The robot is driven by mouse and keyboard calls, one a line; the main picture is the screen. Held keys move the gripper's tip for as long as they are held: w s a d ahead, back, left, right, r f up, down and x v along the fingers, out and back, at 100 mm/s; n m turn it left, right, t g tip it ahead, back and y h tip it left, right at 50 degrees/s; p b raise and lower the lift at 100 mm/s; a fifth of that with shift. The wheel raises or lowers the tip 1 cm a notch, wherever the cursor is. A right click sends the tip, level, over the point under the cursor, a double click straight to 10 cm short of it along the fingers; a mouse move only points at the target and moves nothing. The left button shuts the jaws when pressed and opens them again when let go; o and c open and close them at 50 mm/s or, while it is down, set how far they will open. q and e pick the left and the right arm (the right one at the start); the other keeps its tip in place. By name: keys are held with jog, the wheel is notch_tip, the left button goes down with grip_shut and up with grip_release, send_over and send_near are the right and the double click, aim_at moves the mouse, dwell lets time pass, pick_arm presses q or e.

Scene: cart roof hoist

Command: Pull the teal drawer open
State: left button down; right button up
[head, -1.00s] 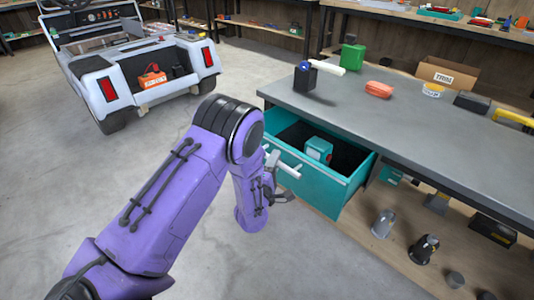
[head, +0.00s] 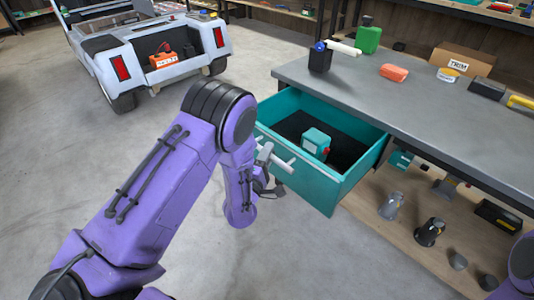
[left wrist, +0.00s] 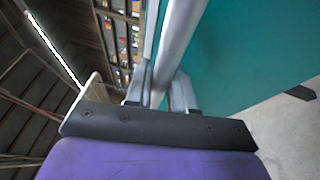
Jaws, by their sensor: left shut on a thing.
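The teal drawer (head: 328,195) is pulled out from under the grey workbench, its dark inside showing. A teal box-like item with a red part (head: 316,143) stands in it. The drawer's pale bar handle (head: 283,163) runs along its front. My left gripper (head: 267,168) is shut on the handle near its left part. In the left wrist view, the handle bar (left wrist: 178,45) passes between the two fingers (left wrist: 160,92), with the teal front to the right. My right gripper is not in view; a purple piece of my right arm shows at the right edge.
The workbench top (head: 400,110) holds an orange-red block (head: 394,72), a green can (head: 368,40) and a TRIM box (head: 461,63). A lower shelf (head: 385,240) carries several tools. A white cart (head: 150,58) stands at back left. The floor before the drawer is clear.

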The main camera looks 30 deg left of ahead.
pick_arm(q)
jog(key=c, duration=1.1)
grip_release()
jog(key=shift+o, duration=0.2)
jog(key=a+b+v, duration=0.1)
jog(key=v, duration=0.9)
jog(key=shift+s+d, duration=0.25)
jog(key=shift+d, duration=0.2)
